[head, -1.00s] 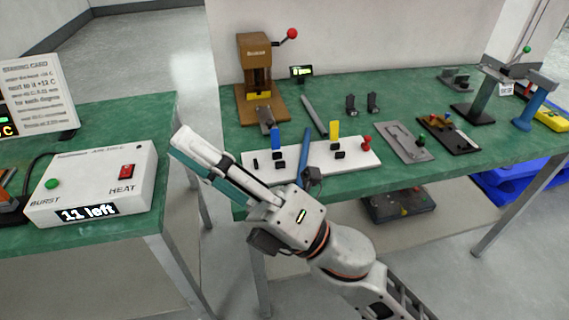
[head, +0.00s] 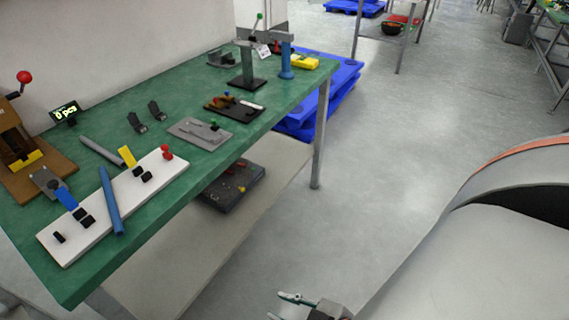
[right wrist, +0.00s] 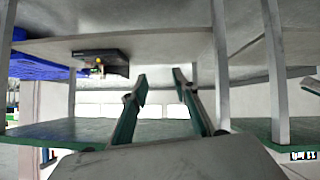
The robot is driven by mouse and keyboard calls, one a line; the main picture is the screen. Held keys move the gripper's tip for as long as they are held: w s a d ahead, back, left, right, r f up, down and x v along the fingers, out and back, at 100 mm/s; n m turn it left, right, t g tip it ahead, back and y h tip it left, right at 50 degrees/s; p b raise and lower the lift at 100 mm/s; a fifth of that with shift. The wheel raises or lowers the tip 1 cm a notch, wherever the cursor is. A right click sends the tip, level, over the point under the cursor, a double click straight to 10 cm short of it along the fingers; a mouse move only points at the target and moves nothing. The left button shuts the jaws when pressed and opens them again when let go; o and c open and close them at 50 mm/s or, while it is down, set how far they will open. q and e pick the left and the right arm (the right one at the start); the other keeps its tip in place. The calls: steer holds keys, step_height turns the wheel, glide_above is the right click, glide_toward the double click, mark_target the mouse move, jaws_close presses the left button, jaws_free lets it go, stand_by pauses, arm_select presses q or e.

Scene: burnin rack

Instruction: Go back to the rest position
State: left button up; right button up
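My right gripper (head: 290,306) shows at the bottom of the head view, low beside the green workbench (head: 165,85) and over the grey floor. In the right wrist view its two fingers (right wrist: 160,84) stand apart with nothing between them. That view looks toward the underside and legs of the benches and seems upside down. A large light-coloured part of my own arm fills the lower right of the head view.
The bench holds a white fixture board (head: 100,234), a blue rod (head: 110,200), a brown press (head: 30,160) and a grey plate (head: 185,134). A dark tray (head: 232,190) lies on the lower shelf. Blue pallets (head: 345,75) stand behind the bench.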

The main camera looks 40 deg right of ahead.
arm_select(q)
steer(key=shift+s, duration=0.15)
arm_select(e)
steer(key=shift+s+d+f, duration=0.15)
steer(key=shift+s+f, duration=0.05)
steer(key=shift+s, duration=0.05)
steer(key=shift+r, duration=0.1)
